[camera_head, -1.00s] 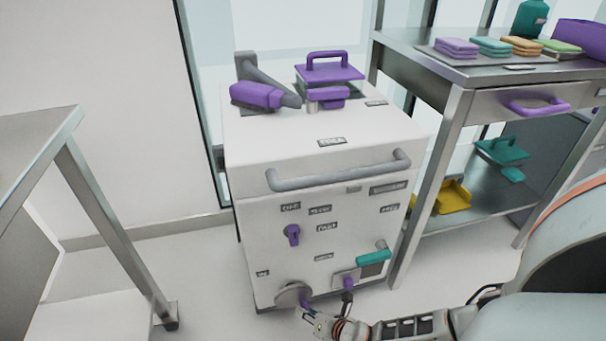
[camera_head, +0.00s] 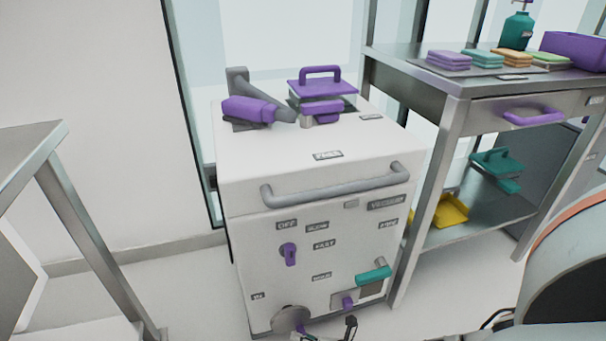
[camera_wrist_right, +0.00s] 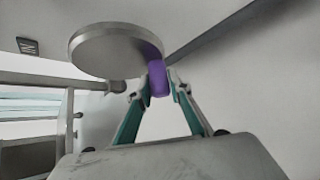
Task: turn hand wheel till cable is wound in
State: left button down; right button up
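The hand wheel (camera_head: 289,318) is a round grey disc low on the front left of the white cabinet (camera_head: 330,190). In the right wrist view the wheel (camera_wrist_right: 110,50) shows from close by, with a purple handle (camera_wrist_right: 157,78) at its rim. My right gripper (camera_wrist_right: 160,84) has its two teal-sided fingers on either side of this handle and looks shut on it. In the head view only a bit of this gripper shows at the bottom edge. I cannot make out the cable. My left gripper is not in view.
The cabinet front has a grey bar handle (camera_head: 335,186), a purple switch (camera_head: 288,253) and a teal handle (camera_head: 374,275). A purple tool (camera_head: 250,109) lies on top. A metal table (camera_head: 450,85) stands at right, another table (camera_head: 35,150) at left.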

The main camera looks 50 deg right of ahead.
jog(key=shift+o, duration=1)
jog(key=v, duration=1.2)
